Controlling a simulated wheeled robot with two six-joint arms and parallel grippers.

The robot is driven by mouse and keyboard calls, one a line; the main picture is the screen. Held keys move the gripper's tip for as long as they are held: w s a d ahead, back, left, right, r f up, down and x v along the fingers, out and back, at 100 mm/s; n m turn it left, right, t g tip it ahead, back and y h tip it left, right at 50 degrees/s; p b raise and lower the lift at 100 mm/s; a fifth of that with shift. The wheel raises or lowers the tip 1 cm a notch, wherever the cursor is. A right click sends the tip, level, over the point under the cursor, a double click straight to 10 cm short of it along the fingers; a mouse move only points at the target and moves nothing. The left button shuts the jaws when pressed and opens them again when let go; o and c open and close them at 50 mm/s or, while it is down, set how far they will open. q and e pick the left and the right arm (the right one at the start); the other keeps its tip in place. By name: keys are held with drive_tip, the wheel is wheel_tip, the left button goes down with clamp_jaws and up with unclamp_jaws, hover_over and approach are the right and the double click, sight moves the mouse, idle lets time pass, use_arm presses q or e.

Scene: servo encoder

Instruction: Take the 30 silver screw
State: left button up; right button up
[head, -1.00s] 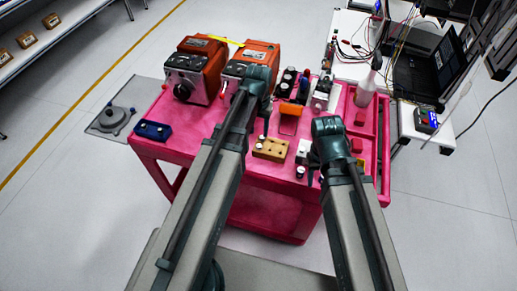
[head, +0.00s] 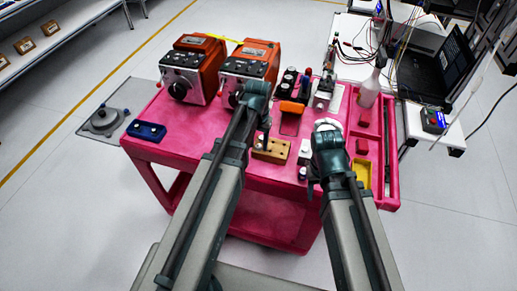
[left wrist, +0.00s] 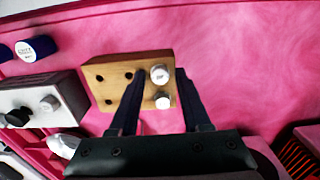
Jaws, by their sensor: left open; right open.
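A tan wooden block (head: 277,151) with dark holes sits on the pink cart top. In the left wrist view the block (left wrist: 110,76) holds two silver screws on its right side, an upper screw (left wrist: 159,75) and a lower screw (left wrist: 163,101). A mark shows on the upper head, but I cannot read it surely. My left gripper (left wrist: 160,73) is open, with its fingers on either side of the screws in this view; contact cannot be told. In the head view my left gripper (head: 265,124) is over the block. My right gripper (head: 312,182) is open, largely hidden by its arm.
A white-grey block with knobs (left wrist: 42,102) stands left of the wooden block in the left wrist view. Two orange machines (head: 193,68) stand at the back left, and a blue holder (head: 146,131) at the left edge. A yellow bin (head: 362,174) is at the right.

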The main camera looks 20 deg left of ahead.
sight(258, 146)
use_arm(q)
drive_tip(key=shift+c, duration=0.3)
clamp_jaws()
wheel_tip(258, 146, up, 8)
drive_tip(key=p, duration=0.7)
drive_tip(key=shift+f+p, duration=0.15)
drive_tip(key=shift+p, duration=0.15)
drive_tip(key=shift+f, duration=0.1)
